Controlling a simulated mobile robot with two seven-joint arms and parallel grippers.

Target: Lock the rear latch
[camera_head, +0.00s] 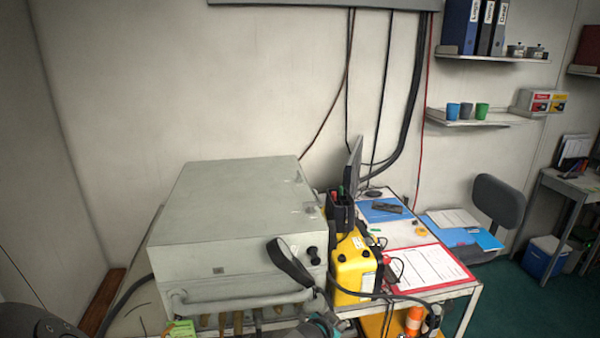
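A large grey metal case (225,200), the air panel, stands left of centre with its flat lid down. Two small latch-like fittings sit near the lid's right edge. The rear one (297,179) is farther back, and the front one (309,208) is nearer. Both are too small to tell whether they are locked. A bar handle (240,303) runs along the lower front.
A yellow container (355,267) stands close against the case's right side. Beyond it is a white table with a red-edged sheet (428,266), a blue folder (384,210) and a monitor (352,168). Hoses hang on the wall behind. The space above the lid is clear.

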